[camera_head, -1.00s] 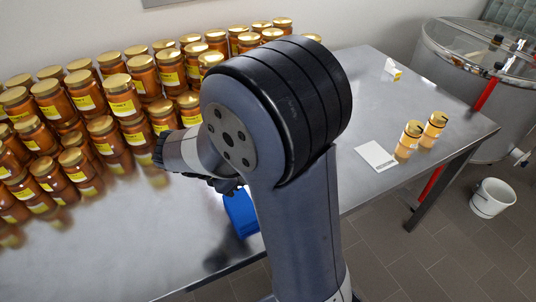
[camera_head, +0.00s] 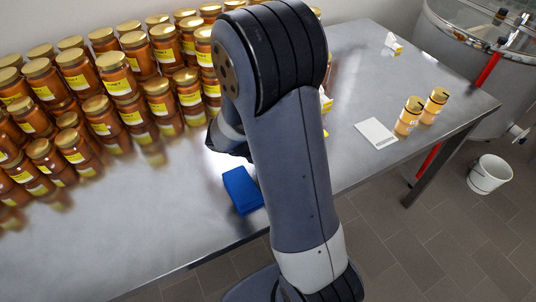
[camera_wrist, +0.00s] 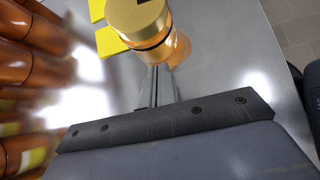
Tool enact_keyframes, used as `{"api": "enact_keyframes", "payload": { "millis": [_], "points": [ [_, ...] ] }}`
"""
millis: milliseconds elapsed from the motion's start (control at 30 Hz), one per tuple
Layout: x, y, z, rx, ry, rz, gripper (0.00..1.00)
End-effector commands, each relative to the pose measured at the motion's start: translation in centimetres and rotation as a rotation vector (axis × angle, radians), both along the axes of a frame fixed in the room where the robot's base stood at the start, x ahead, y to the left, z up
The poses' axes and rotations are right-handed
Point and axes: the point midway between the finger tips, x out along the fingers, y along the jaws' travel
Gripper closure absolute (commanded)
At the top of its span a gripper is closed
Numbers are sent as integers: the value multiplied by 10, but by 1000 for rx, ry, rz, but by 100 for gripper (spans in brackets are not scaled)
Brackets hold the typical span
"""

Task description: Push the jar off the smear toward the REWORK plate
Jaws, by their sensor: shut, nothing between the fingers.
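In the wrist view, a jar (camera_wrist: 168,48) of amber content with a gold lid stands directly ahead of my gripper (camera_wrist: 163,72). The lid has a dark mark on top. My fingers are shut and empty, with their tips at or very near the jar's side; I cannot tell if they touch. My arm hides the fingers and this jar in the head view. A flat white plate (camera_head: 376,133) lies on the table right of my arm; its small lettering is unreadable, so I cannot confirm it is REWORK. I cannot make out the smear.
Many honey jars (camera_head: 120,85) with yellow labels crowd the table's left and back. Two gold-lidded jars (camera_head: 408,117) stand right of the plate. A blue block (camera_head: 242,190) lies near the front edge. Yellow pieces (camera_wrist: 108,42) lie beside the jar. Bare table (camera_head: 350,75) shows toward the back right.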

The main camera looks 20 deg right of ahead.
Motion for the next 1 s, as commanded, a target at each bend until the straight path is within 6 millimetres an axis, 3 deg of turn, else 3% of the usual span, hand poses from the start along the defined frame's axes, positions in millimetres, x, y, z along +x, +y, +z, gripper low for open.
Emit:
{"api": "enact_keyframes", "payload": {
  "millis": [567,1000],
  "points": [
    [0,-12,0,0,0,-1,100],
    [-1,-95,-1,0,-1,-6,100]
  ]
}}
